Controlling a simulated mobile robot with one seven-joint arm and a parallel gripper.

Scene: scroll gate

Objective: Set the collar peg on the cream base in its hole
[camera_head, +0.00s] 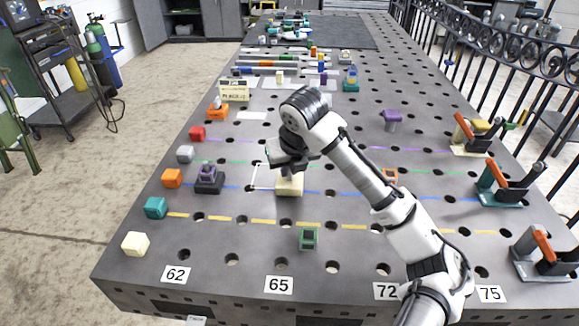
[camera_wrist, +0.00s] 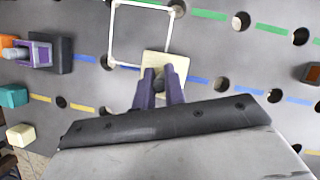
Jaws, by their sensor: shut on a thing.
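The cream base (camera_head: 289,187) is a pale block below my gripper (camera_head: 288,168). In the wrist view the cream base (camera_wrist: 167,63) shows just beyond the fingertips, overlapping the lower right corner of a white square outline. My gripper's two purple-grey fingers (camera_wrist: 159,88) are shut on the collar peg (camera_wrist: 158,78). Only a small dark part of the peg shows between them; its collar and lower end are hidden. I cannot tell whether the base rests on the table or hangs slightly above it.
The white square outline (camera_wrist: 141,34) lies left of the base on the perforated table (camera_head: 340,240). A dark base with a purple collar and grey peg (camera_head: 208,177) stands further left. A green block (camera_head: 308,238) is in front. Toggle clamps (camera_head: 503,185) line the right edge.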

